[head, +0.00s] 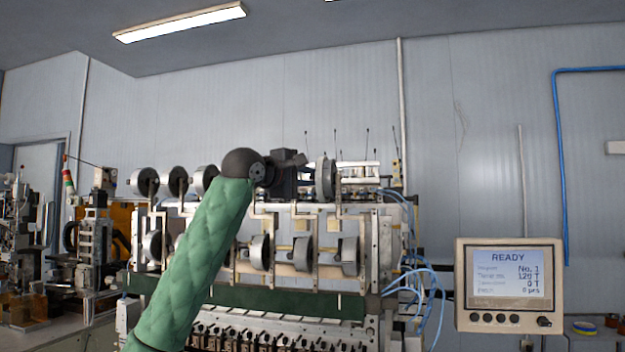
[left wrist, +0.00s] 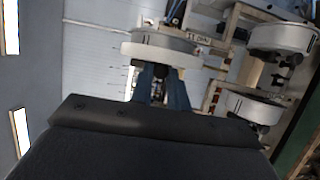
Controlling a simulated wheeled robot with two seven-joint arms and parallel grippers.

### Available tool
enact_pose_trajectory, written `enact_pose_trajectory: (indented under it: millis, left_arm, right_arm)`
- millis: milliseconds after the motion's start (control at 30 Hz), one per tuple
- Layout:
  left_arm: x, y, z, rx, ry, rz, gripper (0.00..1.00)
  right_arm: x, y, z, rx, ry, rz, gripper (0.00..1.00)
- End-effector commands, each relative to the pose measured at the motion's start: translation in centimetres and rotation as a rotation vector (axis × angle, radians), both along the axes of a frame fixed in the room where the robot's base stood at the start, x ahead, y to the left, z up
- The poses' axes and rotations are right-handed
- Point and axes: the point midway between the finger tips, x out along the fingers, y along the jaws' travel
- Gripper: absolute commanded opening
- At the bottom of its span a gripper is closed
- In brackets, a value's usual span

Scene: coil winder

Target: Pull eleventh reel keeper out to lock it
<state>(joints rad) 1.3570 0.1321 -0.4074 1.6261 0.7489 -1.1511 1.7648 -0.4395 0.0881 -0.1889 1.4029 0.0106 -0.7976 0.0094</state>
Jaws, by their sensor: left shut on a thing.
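The coil winder (head: 300,215) carries an upper and a lower row of grey reels. My left arm in its green sleeve reaches up to the upper row, and my left gripper (head: 298,160) is beside the upper reel farthest right (head: 327,178). In the left wrist view, the two blue-grey fingers of my left gripper (left wrist: 161,72) point at the middle of a pale reel (left wrist: 158,50), close against its underside in the picture. The gripper is shut on a small part there, taken to be the reel keeper, which the fingers and reel hide. My right gripper is not in view.
Other upper reels (head: 175,180) stand left of my arm, and lower reels (head: 259,252) hang below. Two neighbouring reels show in the left wrist view (left wrist: 250,107). A screen reading READY (head: 508,275) stands at right. Blue hoses (head: 425,285) hang beside the machine.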

Motion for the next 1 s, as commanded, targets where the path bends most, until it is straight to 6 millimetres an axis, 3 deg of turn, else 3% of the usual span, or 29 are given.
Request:
enact_pose_trajectory:
  millis: [933, 1000]
  left_arm:
    - [-1.6, 0.5, -0.2, 0.003, 0.003, -0.001, 0.06]
    - [-1.6, 0.5, -0.2, 0.003, 0.003, -0.001, 0.27]
  right_arm:
    - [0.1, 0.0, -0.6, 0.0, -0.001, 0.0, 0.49]
    - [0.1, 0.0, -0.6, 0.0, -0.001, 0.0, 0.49]
